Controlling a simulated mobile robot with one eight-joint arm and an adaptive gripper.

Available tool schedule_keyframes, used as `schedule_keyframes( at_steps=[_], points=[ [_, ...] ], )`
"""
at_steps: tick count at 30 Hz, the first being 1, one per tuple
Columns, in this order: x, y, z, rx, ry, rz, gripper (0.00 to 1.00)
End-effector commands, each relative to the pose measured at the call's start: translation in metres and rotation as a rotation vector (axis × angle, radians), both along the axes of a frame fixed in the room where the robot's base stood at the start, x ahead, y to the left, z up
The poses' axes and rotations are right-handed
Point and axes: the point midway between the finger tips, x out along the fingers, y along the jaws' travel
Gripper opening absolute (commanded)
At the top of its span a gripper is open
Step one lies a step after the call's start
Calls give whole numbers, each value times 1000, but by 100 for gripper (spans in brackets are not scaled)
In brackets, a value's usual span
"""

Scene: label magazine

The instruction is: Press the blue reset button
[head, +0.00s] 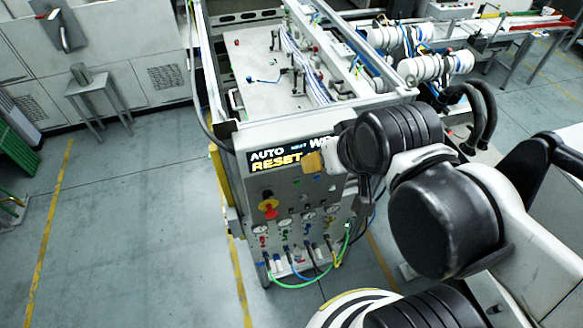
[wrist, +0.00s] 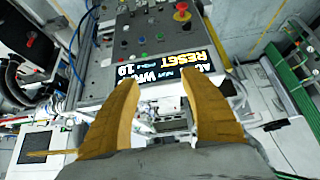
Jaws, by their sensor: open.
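The control panel (head: 284,205) is the grey front of a machine, with a lit AUTO / RESET display (head: 275,160) along its top. The display also shows upside down in the wrist view (wrist: 180,62). Small buttons sit on the panel beyond it. In the head view my gripper (head: 314,161) covers the display's right part and possibly some buttons.
A red knob on a yellow base (head: 268,207) stands out from the panel, with gauges (head: 284,223) and coloured hoses (head: 300,282) lower down. White cylinders (head: 435,67) are at the back right. The floor left of the machine (head: 120,220) is clear.

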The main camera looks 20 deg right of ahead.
Motion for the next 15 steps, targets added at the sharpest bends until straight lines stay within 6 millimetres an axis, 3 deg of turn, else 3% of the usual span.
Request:
schedule_keyframes(
  at_steps=[1,6,15],
  points=[
    [0,0,-1,0,0,0,48],
    [0,0,0,0,0,0,0],
    [0,0,0,0,0,0,0]
  ],
)
